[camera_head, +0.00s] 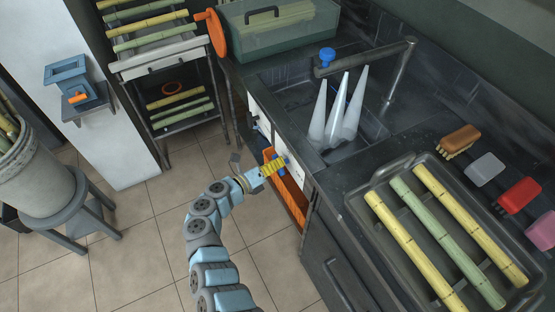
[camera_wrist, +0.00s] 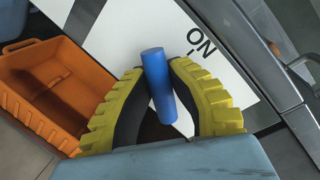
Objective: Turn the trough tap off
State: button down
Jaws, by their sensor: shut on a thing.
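A blue cylindrical handle (camera_wrist: 158,85) stands out in front of a white panel (camera_wrist: 125,35) on the counter's side. The word ON is printed on the panel to the handle's right in the wrist view. My gripper (camera_wrist: 155,95) has its yellow ribbed fingers closed on the handle, one on each side. In the head view my gripper (camera_head: 280,164) is at the panel below the sink edge, and the handle is mostly hidden.
An orange bin (camera_wrist: 45,90) sits beside and below the panel. A grey tray (camera_head: 375,165) with cane pieces lies on the counter at right, near a brush (camera_head: 460,138) and sponges. A cane rack (camera_head: 150,65) stands at back left.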

jog(key=n, duration=0.2)
jog(key=shift+n+g+p, duration=0.3)
jog(key=shift+g+p, duration=0.05)
jog(key=shift+g, duration=0.05)
jog(key=shift+f+n+g, duration=0.2)
jog(key=shift+n+g, duration=0.3)
jog(key=shift+n, duration=0.8)
jog(key=shift+f+n, duration=0.1)
jog(key=shift+n, duration=0.2)
jog(key=c, duration=0.9)
grip_release()
jog(key=shift+c, duration=0.2)
jog(key=v, duration=1.2)
